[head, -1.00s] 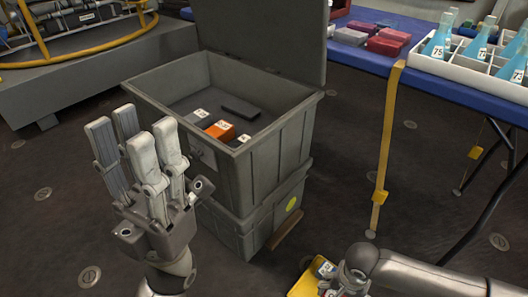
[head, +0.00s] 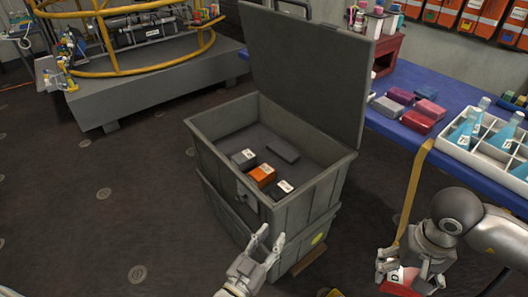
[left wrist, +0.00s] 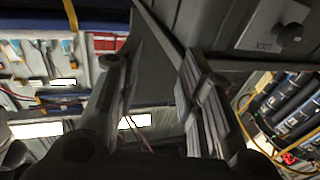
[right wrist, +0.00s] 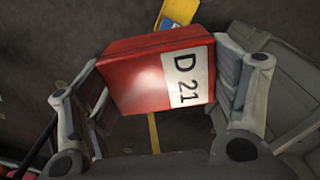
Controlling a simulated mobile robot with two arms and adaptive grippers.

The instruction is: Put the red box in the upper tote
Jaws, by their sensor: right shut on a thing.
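The red box (head: 403,282), labelled D 21 in the right wrist view (right wrist: 145,75), is held by my right gripper (head: 408,270) at the lower right of the head view. Its fingers press on two sides of the box. The upper tote (head: 318,197) is grey, with its lid (head: 305,70) standing open. It stacks on a lower tote (head: 216,206). My left gripper (head: 270,243) is open and empty before the tote's front.
A blue table (head: 395,128) behind right holds coloured boxes and a white divided crate (head: 482,150) of blue flasks. A yellow strap (head: 411,185) hangs from it. A grey platform with yellow rails (head: 130,85) stands back left. The floor left of the totes is clear.

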